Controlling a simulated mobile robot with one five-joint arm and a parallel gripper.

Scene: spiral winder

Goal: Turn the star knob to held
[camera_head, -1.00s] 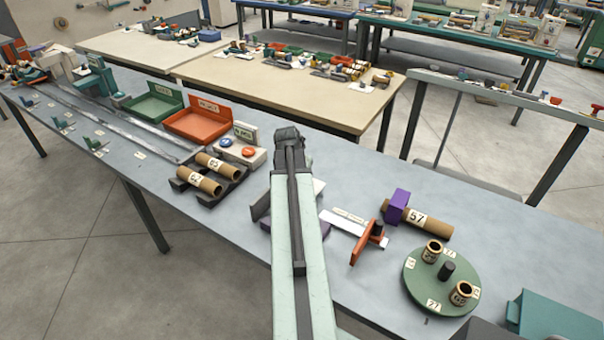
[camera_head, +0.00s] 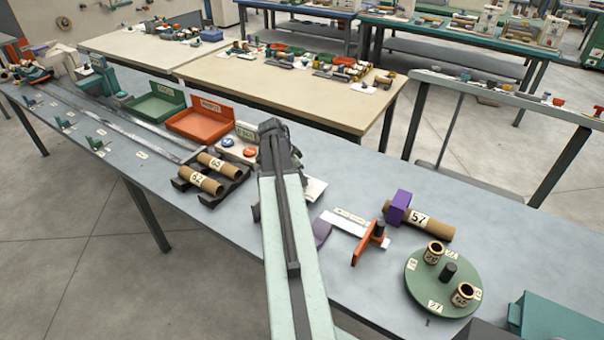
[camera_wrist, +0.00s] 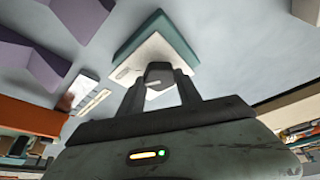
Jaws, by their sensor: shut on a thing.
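In the wrist view, my gripper (camera_wrist: 160,88) is shut on a dark knob (camera_wrist: 158,72), which I take to be the star knob, with a finger on each side. A pale mark shows on the knob's face. The knob stands on a white plate (camera_wrist: 150,50) on a teal block (camera_wrist: 178,38). No readable "held" label shows. In the head view, my gripper (camera_head: 276,142) is over the table, and my arm hides the knob. A corner of a white plate (camera_head: 315,188) shows to the right of the arm.
The grey table (camera_head: 365,180) carries a green turntable (camera_head: 420,290), an orange stop (camera_head: 368,243), a purple block (camera_head: 398,207) by a cardboard tube (camera_head: 432,226), and a dark cradle (camera_head: 205,196) with two tubes. Orange (camera_head: 200,122) and green (camera_head: 155,108) trays stand farther left.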

